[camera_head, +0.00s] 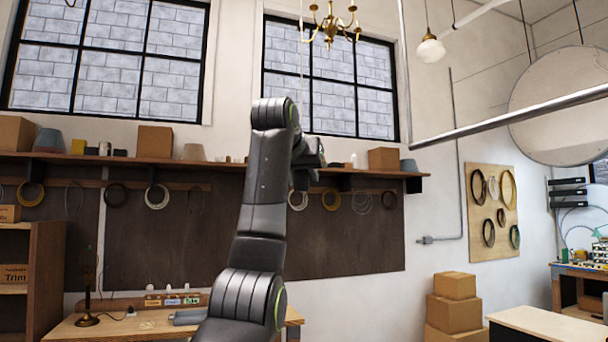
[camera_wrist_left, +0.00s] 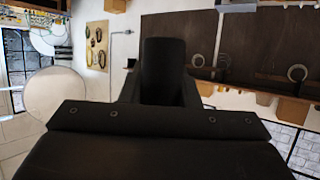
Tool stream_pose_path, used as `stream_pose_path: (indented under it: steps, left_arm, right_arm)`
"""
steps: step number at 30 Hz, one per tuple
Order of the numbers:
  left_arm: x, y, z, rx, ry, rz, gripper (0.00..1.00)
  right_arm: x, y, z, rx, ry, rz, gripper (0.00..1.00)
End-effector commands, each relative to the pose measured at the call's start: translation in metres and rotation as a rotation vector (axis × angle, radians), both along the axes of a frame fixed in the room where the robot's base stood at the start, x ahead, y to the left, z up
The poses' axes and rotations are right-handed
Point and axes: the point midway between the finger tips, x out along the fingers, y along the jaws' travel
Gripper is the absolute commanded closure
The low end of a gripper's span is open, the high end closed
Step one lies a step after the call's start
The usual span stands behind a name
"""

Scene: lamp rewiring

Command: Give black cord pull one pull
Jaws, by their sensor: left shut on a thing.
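My left arm rises up the middle of the head view, and its gripper (camera_head: 312,158) points away from me in front of the wall shelf. In the left wrist view the dark jaws (camera_wrist_left: 163,62) are together. They are shut on the black cord pull, which is too dark and too covered by the jaws and wrist to make out. A thin pale cord (camera_head: 301,50) hangs down from above, just over my wrist; its lower end is hidden behind the arm. My right gripper does not show.
A brass chandelier (camera_head: 331,24) hangs above the gripper. A pale bar (camera_head: 510,116) and a large round disc (camera_head: 560,105) are at the right. A workbench (camera_head: 130,328) with a brass lamp stand (camera_head: 88,300) is low left. Stacked cardboard boxes (camera_head: 452,310) stand low right.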

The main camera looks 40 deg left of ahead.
Motion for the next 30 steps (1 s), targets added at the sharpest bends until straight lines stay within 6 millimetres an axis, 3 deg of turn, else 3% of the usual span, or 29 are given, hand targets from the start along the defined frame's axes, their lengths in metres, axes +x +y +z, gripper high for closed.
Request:
stream_pose_path:
  steps: [17, 26, 27, 30]
  left_arm:
    - [0.0, 0.0, 0.026, 0.0, 0.002, 0.0, 0.93]
    - [0.0, 0.0, 0.027, 0.0, 0.002, 0.0, 0.93]
    - [0.0, 0.0, 0.027, 0.0, 0.002, 0.0, 0.66]
    - [0.0, 0.0, 0.027, 0.0, 0.001, 0.0, 0.53]
  right_arm:
    - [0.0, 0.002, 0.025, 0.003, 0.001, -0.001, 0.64]
    - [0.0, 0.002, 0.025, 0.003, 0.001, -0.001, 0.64]
    - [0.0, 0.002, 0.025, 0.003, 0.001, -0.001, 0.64]
    - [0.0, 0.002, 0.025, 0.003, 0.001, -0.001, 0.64]
